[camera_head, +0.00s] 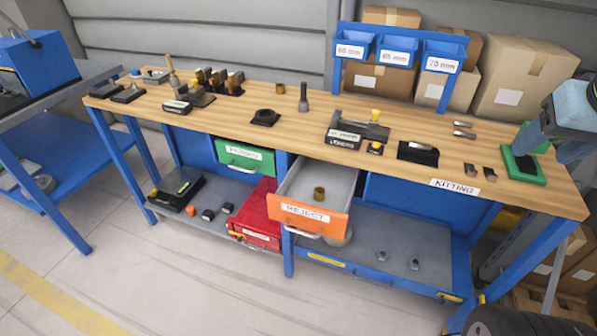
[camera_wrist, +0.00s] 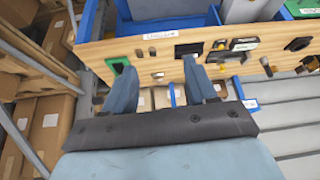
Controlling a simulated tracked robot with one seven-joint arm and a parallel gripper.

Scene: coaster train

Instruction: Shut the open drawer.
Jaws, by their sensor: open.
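In the head view only part of my arm shows at the far right, over the bench's right end, well away from the drawer.
A green drawer (camera_head: 245,157) sits shut left of the open one. A red box (camera_head: 256,214) stands on the lower shelf below it. Tools and blocks stand on the benchtop. A green-framed pad (camera_head: 524,167) lies near its right end. The floor in front is clear.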

